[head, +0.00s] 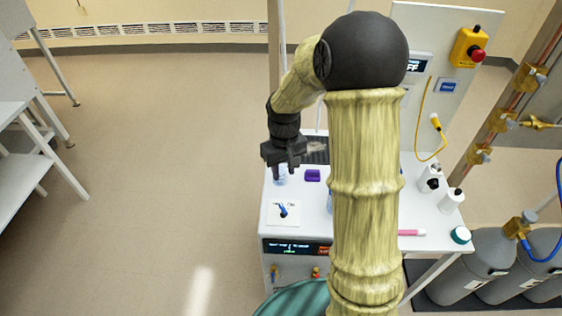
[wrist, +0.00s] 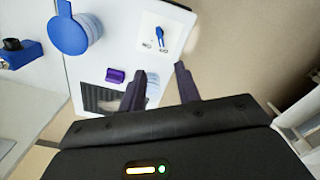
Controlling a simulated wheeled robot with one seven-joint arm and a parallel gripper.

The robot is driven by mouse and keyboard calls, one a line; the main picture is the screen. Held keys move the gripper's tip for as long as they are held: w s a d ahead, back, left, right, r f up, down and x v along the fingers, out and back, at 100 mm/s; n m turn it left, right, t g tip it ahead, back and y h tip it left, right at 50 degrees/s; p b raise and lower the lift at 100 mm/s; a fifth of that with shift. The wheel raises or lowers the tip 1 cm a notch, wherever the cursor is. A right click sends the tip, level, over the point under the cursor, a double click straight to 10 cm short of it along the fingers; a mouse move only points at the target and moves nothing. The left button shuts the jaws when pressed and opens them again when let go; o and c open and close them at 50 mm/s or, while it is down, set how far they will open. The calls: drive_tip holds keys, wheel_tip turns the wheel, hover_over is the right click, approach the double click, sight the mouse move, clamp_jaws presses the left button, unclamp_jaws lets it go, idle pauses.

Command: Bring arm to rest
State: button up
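My arm reaches up and over the bench in the head view, and its end hangs down at the left. My gripper (head: 282,172) is above the left part of the white bench (head: 306,215). In the wrist view the two dark fingers of my gripper (wrist: 160,72) stand apart, with nothing clamped between them.
A purple block (head: 312,175) and a white plate with a blue switch-like piece (head: 283,212) are on the bench. White bottles (head: 451,200) stand at right, near grey gas cylinders (head: 475,262). A red emergency button (head: 478,55) is on the back panel.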

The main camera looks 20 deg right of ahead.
drive_tip(key=s+r+m+t, duration=0.2)
drive_tip(key=s+r, duration=0.2)
drive_tip(key=s, duration=1)
drive_tip(key=shift+s+a+m+t, duration=0.15)
drive_tip(key=shift+m+t, duration=0.15)
drive_tip(key=shift+s, duration=0.1)
idle(2.5)
drive_tip(key=shift+o, duration=0.4)
idle(1.1)
